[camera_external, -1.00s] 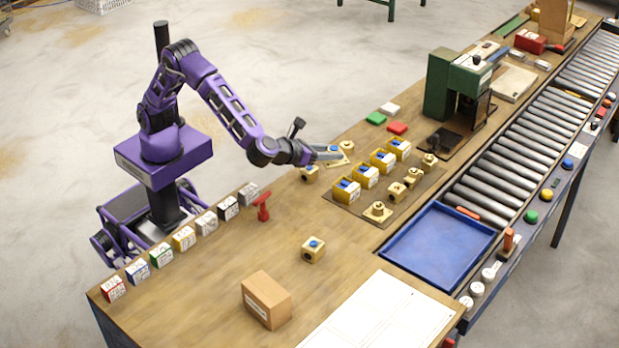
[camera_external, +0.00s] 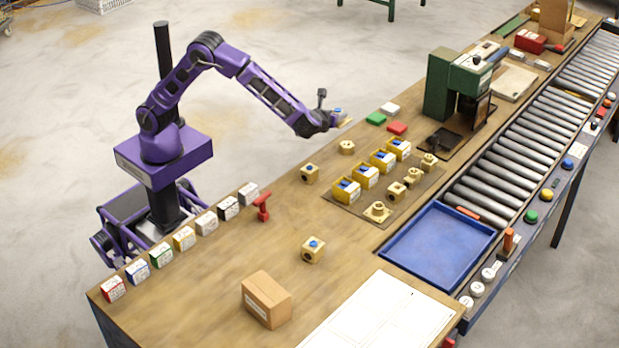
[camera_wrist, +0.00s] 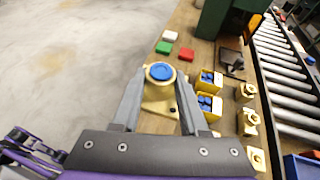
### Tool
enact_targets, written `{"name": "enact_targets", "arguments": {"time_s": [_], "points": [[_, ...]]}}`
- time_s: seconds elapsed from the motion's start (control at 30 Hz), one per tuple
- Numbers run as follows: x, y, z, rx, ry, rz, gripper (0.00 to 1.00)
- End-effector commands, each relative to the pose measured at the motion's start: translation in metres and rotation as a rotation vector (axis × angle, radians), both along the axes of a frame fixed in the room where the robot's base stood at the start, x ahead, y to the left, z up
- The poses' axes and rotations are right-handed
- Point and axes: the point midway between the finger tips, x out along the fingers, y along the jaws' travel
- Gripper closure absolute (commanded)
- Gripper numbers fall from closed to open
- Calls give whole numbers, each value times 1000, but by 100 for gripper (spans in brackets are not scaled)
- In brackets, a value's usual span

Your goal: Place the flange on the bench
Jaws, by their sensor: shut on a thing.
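My gripper (camera_external: 338,117) is raised above the bench (camera_external: 215,262), near its rear edge. It is shut on a brass flange (camera_external: 346,122). In the wrist view the flange (camera_wrist: 158,106) shows a square-cornered plate with a hole and a round neck topped by a blue disc (camera_wrist: 161,71). The gripper fingers (camera_wrist: 160,88) stand on both sides of it. A similar brass flange (camera_external: 378,210) sits on the dark mat at the front.
Yellow bins (camera_external: 346,190) with blue parts and several brass pieces stand on a mat. Brass pieces (camera_external: 347,147), (camera_external: 310,173) and (camera_external: 313,250) stand on the wood. Green and red blocks (camera_external: 397,128) lie near the green press (camera_external: 442,90). Wood around the carton (camera_external: 266,300) is clear.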

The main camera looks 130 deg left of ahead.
Motion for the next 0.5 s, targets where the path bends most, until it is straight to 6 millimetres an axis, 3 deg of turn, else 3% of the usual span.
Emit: {"name": "enact_targets", "arguments": {"time_s": [0.2,0.5], "points": [[-1,1,-51,2,5,1,100],[0,1,-100,2,3,-1,100]]}}
